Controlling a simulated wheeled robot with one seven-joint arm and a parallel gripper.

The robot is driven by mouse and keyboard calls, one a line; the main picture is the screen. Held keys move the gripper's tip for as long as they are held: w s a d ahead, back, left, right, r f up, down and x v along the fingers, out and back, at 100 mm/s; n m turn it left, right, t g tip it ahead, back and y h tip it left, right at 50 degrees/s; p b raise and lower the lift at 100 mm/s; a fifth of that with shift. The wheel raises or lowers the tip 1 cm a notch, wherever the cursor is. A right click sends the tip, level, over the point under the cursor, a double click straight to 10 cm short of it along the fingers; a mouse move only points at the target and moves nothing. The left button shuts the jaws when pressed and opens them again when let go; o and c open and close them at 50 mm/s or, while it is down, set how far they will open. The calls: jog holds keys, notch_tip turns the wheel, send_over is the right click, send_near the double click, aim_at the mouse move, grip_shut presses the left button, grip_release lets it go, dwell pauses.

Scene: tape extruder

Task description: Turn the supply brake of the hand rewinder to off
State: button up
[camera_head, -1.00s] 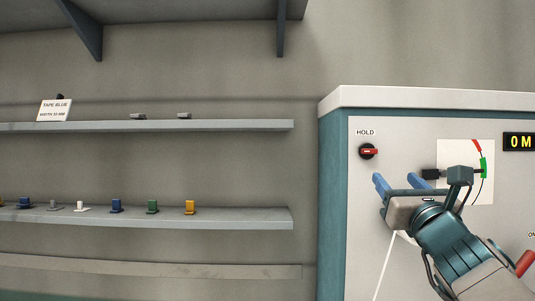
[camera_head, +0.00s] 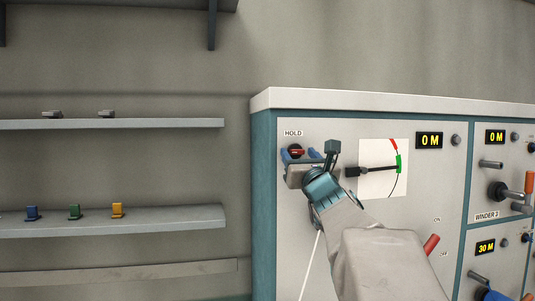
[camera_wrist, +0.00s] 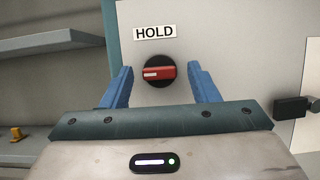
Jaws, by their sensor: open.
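A round black knob with a red bar handle (camera_wrist: 159,72) sits on the light panel under a "HOLD" label (camera_wrist: 154,32). The bar lies nearly level, with a white mark at its left end. In the head view the knob (camera_head: 295,150) is at the panel's upper left. My gripper (camera_wrist: 161,75) is open, its two blue fingers on either side of the knob with gaps showing. In the head view the gripper (camera_head: 299,154) is in front of the knob; whether the fingers touch the panel cannot be told. No label names the supply brake.
A black arm with a pointer over a white dial (camera_head: 378,182) stands just right of my gripper. A red lever (camera_head: 431,244) is between "ON" and "OFF" marks lower right. Winder panels (camera_head: 500,170) are further right. Shelves (camera_head: 150,219) are at left.

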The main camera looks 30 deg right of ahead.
jog(key=c, duration=1)
jog(key=shift+f+n+y+b, duration=0.1)
jog(key=shift+n+y+b, duration=0.3)
jog(key=shift+n, duration=0.1)
jog(key=n+y+b, duration=0.1)
jog(key=n+y, duration=0.1)
jog(key=n, duration=0.3)
jog(key=n+g+y+b, duration=0.1)
jog(key=n+y+b, duration=0.1)
jog(key=n, duration=0.4)
jog(key=n+g+y+b, duration=0.1)
jog(key=n+y, duration=0.2)
jog(key=n, duration=0.2)
jog(key=shift+s+d+r+n+b, duration=0.1)
jog(key=shift+d+r+n+b, duration=0.25)
jog(key=shift+d+n, duration=0.05)
jog(key=shift+r+n+g+y+p, duration=0.2)
jog(key=shift+n+g, duration=0.3)
jog(key=shift+n, duration=0.65)
jog(key=shift+f+n+g+y+p, duration=0.1)
jog(key=shift+n+g+p, duration=0.3)
jog(key=shift+n, duration=0.75)
